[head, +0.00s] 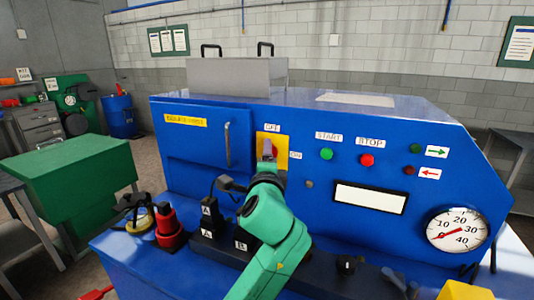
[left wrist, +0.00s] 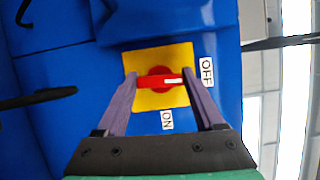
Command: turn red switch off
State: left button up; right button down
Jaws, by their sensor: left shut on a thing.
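The red switch (left wrist: 158,83) is a rotary knob with a bar handle on a square yellow plate (left wrist: 146,101). In the left wrist view the bar lies crosswise, its white mark at the right end, on the side of the OFF label (left wrist: 207,71). The ON label (left wrist: 167,120) is below the plate. My left gripper (left wrist: 160,78) is shut on the bar, one purple-grey finger at each end. In the head view my left gripper (head: 267,152) is in front of the yellow plate (head: 282,142) and mostly hides the switch. My right gripper is not in view.
The blue machine panel also has a green START button (head: 326,154), a red STOP button (head: 367,160), a gauge (head: 458,229) and a door handle (head: 228,144). Black blocks labelled A and B (head: 241,246) and a red-and-black part (head: 168,228) stand on the ledge near my arm.

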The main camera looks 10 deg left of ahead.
pick_arm(q)
jog(key=shift+f+n, duration=0.1)
jog(key=shift+n, duration=0.3)
jog(key=o, duration=1.4)
jog(key=s+d+b, duration=0.1)
jog(key=s, duration=0.3)
jog(key=s+d+b, duration=0.1)
jog(key=s, duration=0.4)
jog(key=s+b, duration=0.2)
jog(key=s, duration=0.3)
jog(key=shift+s+d, duration=0.2)
jog(key=shift+d, duration=0.2)
